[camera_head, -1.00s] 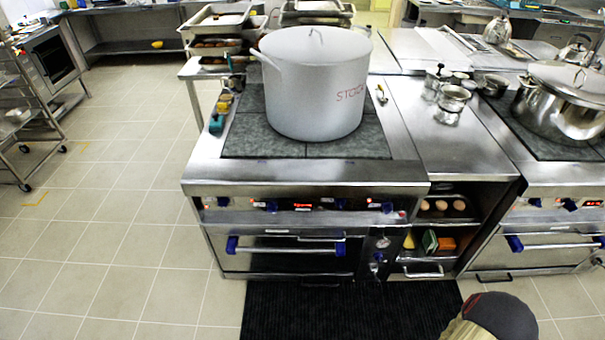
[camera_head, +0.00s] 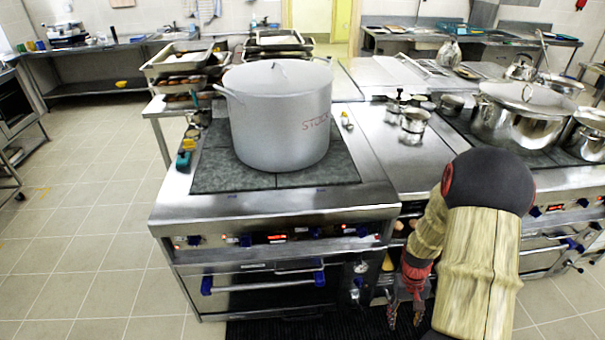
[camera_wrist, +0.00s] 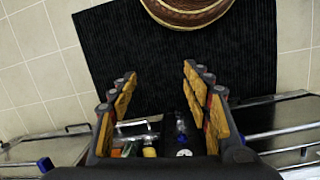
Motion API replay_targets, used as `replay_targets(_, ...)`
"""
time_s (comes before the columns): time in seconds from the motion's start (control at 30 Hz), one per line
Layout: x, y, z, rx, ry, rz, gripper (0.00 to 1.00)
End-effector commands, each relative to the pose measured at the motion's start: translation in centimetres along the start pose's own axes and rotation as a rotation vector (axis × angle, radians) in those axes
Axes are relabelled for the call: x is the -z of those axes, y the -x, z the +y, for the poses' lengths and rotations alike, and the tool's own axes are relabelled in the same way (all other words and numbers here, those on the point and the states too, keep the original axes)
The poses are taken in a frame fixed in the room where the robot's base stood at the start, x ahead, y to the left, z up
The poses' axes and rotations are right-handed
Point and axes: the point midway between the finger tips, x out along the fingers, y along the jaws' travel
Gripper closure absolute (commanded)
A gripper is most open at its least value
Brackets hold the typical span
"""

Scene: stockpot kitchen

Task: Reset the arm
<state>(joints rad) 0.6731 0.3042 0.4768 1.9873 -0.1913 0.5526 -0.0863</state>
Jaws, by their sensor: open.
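My gripper (camera_head: 405,312) hangs low in front of the stove in the head view, its fingers pointing down. In the wrist view my gripper (camera_wrist: 160,90) shows two fingers with worn yellow-brown pads set well apart, with nothing between them. My arm covers part of the cabinet to the right of the stove. A large grey stockpot (camera_head: 278,125) with a lid and red lettering stands on the stove (camera_head: 330,203), apart from my gripper.
A black mat (camera_wrist: 110,50) lies on the tiled floor below. Steel pots (camera_head: 510,122) stand on the right-hand range. Trays (camera_head: 180,58) are stacked behind the stove at left. Tiled floor (camera_head: 80,240) to the left is clear.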

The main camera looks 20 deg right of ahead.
Motion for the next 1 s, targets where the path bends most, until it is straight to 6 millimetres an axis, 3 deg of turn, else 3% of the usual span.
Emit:
replay_targets(0.03, -0.7, 2.7, -1.2, -0.005, -0.002, 0.008, 0.51)
replay_targets(0.1, -1.9, 5.8, -2.8, -0.005, -0.01, 0.013, 0.51)
replay_targets(0.3, -6.2, 13.5, -7.3, 0.0, -0.003, 0.052, 0.51)
replay_targets(0.6, -12.7, 21.9, -13.4, 0.027, 0.091, 0.207, 0.51)
replay_targets(1.0, -18.4, 31.7, -19.4, 0.088, 0.309, 0.599, 0.51)
